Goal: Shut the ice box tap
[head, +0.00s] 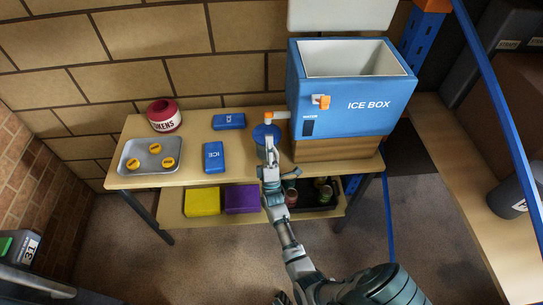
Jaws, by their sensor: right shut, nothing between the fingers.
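The blue ice box (367,106) stands on a wooden block at the right of the wooden table, its lid (340,14) raised and its top open. An orange and white tap (275,115) sticks out to the left from its lower side. A round blue vessel (262,132) sits below the tap. My right gripper (270,143) is shut and empty, its tips in front of the vessel and just below the tap. In this view it overlaps the vessel; I cannot tell if it touches. My left gripper is out of view.
On the table (190,132) are a metal tray (132,165) with three yellow discs, a red tokens pot (164,116) and two blue ice packs (213,157). The lower shelf holds yellow and purple blocks and a dark tray. A blue post stands at right.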

